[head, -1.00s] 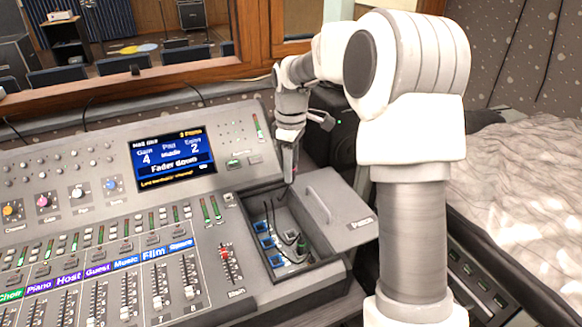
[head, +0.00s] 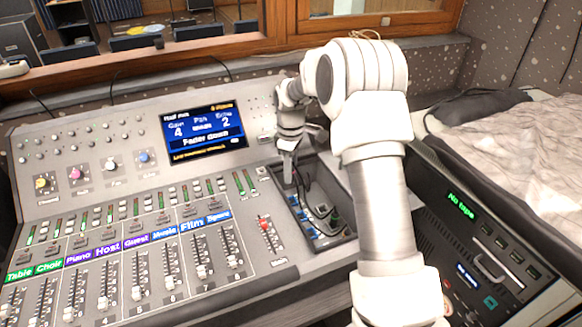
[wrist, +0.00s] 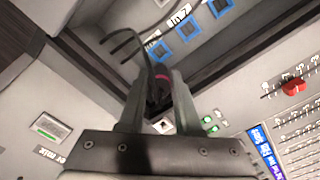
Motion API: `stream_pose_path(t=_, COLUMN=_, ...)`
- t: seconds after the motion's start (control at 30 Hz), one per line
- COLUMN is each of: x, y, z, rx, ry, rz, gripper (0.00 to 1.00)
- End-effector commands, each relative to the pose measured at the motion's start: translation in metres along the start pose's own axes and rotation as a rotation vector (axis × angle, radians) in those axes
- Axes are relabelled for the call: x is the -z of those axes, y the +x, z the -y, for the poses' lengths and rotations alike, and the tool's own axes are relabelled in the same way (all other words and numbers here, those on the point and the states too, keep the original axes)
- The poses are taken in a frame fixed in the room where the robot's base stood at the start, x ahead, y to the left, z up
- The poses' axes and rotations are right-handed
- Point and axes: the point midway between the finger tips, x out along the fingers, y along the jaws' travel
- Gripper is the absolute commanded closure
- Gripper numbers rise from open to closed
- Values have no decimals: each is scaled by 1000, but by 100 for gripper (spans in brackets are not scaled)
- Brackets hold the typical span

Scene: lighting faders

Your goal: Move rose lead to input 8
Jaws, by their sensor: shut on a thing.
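My gripper (head: 288,182) is over the far-left end of the recessed patch bay (head: 325,240) in the console. In the wrist view my gripper (wrist: 160,80) is shut on a dark plug with a rose band, the rose lead (wrist: 162,88). A dark cable curves from it. Blue sockets (wrist: 187,27) line the bay; several blue sockets also show in the head view (head: 306,216). Their numbers are too small to read, so I cannot tell which is input 8. The fingers partly hide the plug, and whether its tip touches a socket cannot be told.
Other dark leads loop inside the bay, with a green-marked plug (head: 334,216) near its right side. A red fader (head: 264,226) stands left of the bay. The screen (head: 205,133) reads "Fader down". A tape unit (head: 480,250) is at the right. My arm hides the bay's right surroundings.

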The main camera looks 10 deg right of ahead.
Motion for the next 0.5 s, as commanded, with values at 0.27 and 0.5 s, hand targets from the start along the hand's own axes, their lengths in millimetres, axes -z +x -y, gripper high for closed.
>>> stream_pose_path(t=0.27, x=0, y=17, z=0, rx=1, ry=0, rz=1, gripper=100)
stream_pose_path(t=0.5, x=0, y=41, z=0, rx=1, ry=0, rz=1, gripper=100)
